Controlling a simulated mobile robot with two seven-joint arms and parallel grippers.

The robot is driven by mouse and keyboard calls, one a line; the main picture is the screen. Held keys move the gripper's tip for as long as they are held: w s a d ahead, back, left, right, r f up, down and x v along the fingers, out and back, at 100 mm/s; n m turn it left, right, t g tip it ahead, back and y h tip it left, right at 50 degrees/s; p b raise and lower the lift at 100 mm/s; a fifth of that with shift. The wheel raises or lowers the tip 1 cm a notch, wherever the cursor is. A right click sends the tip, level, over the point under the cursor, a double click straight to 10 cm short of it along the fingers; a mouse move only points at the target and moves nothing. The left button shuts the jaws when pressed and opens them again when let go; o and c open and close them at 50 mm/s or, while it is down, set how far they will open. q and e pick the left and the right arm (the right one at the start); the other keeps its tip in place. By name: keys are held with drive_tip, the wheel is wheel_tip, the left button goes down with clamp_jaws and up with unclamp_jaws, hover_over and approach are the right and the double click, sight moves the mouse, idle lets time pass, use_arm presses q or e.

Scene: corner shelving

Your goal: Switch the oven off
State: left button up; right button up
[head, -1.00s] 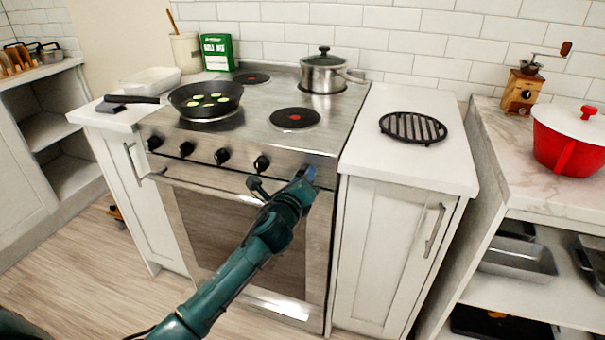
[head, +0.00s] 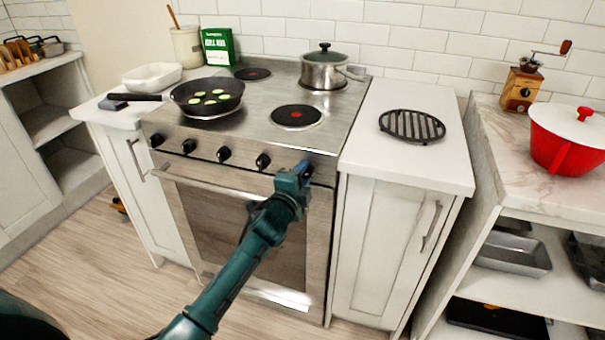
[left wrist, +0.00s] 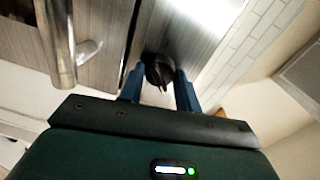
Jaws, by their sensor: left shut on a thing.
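The steel oven (head: 240,225) stands in the middle of the head view, with a row of black knobs on its front panel. Several knobs, such as this one (head: 223,155), are free. My left gripper (head: 304,168) is at the rightmost end of the panel. In the left wrist view the blue fingers of the left gripper (left wrist: 160,88) are shut on a black knob (left wrist: 158,70), one finger on each side. In the head view that knob is largely hidden by the gripper. The oven door is closed, with its handle (head: 215,182) below the knobs. My right gripper is not in view.
On the cooktop are a frying pan (head: 207,95) with green slices and a lidded pot (head: 323,69). A black trivet (head: 412,125) lies on the right counter. A red pot (head: 566,140) and a grinder (head: 522,88) stand further right. The floor before the oven is clear.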

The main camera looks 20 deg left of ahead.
use_arm(q)
drive_tip(key=n+p, duration=0.1)
drive_tip(key=n, duration=0.3)
drive_tip(key=shift+h, duration=0.3)
drive_tip(key=n, duration=0.2)
drive_tip(key=shift+n+p, duration=0.35)
drive_tip(key=shift+n, duration=0.05)
drive_tip(key=shift+f+n+t+p, duration=0.1)
drive_tip(key=shift+n+t+p, duration=0.2)
drive_tip(key=shift+n, duration=1)
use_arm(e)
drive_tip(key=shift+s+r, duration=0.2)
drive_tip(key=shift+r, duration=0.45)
use_arm(q)
drive_tip(key=o, duration=1)
drive_tip(key=shift+s, duration=0.1)
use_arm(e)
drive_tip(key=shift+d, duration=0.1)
